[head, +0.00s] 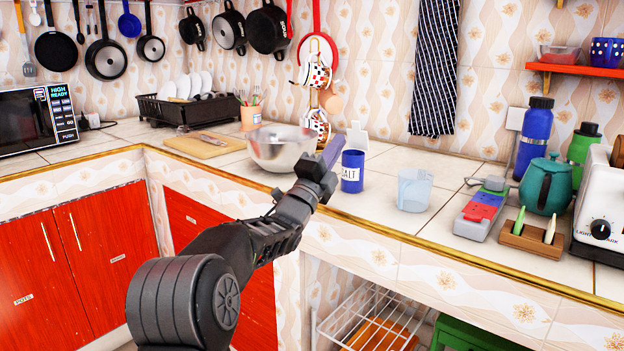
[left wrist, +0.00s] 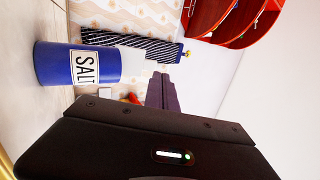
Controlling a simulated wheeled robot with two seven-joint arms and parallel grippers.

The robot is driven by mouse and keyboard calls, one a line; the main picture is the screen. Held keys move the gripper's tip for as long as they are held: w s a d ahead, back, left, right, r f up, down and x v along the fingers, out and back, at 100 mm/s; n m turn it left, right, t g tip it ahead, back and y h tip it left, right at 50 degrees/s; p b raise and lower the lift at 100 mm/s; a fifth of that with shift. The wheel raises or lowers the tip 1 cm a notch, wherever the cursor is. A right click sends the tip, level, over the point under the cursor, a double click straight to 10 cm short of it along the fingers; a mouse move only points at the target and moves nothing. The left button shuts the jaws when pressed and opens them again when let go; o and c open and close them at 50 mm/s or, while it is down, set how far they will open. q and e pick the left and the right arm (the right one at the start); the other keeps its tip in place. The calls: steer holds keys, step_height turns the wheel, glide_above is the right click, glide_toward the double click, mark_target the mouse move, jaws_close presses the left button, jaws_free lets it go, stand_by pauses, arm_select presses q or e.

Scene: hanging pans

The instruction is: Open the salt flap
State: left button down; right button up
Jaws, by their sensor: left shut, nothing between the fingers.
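The blue salt can (head: 352,172) with a white SALT label stands upright on the counter. It also shows, turned sideways, in the left wrist view (left wrist: 70,65). A white upright piece (head: 357,137) shows just above the can's rim and also in the left wrist view (left wrist: 132,64). It looks like the raised flap, but I cannot tell for sure where it joins the can. My left gripper (head: 332,152) is just left of the can's top, shut and empty. Its fingers show in the left wrist view (left wrist: 162,92), apart from the can. My right gripper is not in view.
A metal bowl (head: 281,148) stands just left of my left gripper. A clear measuring cup (head: 413,190) stands right of the can. A cup rack (head: 316,90) is behind the bowl. The counter's gold front edge (head: 440,249) runs below.

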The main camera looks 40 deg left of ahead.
arm_select(q)
steer(key=r+v, duration=0.1)
steer(key=v, duration=0.7)
steer(key=shift+s, duration=0.4)
